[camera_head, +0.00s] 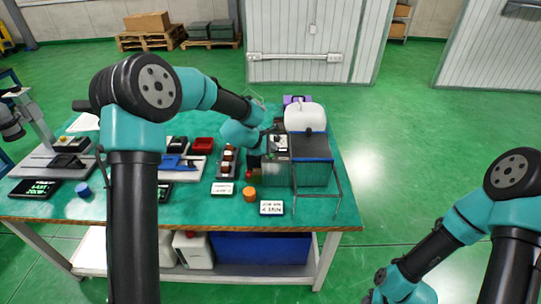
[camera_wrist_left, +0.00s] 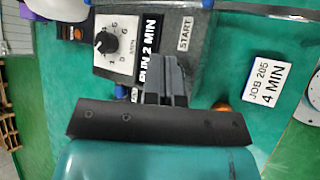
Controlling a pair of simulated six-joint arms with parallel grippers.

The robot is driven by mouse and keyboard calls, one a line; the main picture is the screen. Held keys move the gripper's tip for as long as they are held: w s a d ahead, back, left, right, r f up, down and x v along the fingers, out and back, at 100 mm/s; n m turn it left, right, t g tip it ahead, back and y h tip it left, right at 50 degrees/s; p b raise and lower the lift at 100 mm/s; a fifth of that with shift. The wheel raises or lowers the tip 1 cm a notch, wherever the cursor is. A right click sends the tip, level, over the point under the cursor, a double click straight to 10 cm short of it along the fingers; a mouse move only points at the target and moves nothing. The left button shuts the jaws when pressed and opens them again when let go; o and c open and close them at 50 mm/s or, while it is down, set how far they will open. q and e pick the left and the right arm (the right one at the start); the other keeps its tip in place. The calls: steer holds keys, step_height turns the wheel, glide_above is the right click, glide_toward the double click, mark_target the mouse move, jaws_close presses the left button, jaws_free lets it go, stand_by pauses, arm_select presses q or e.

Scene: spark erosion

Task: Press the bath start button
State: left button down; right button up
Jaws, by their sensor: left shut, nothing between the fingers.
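The bath unit (camera_head: 312,172) stands at the right end of the green table, with a white container on top. My left gripper (camera_wrist_left: 168,72) is shut and empty, in front of the panel below the START label. Whether it touches is unclear. My right gripper is out of view.
A JOB 205 4 MIN card (camera_wrist_left: 263,80) lies beside the unit.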

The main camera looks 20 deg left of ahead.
mark_target(271, 156)
arm_select(q)
steer(key=shift+r, duration=0.2)
steer(key=shift+r, duration=2.45)
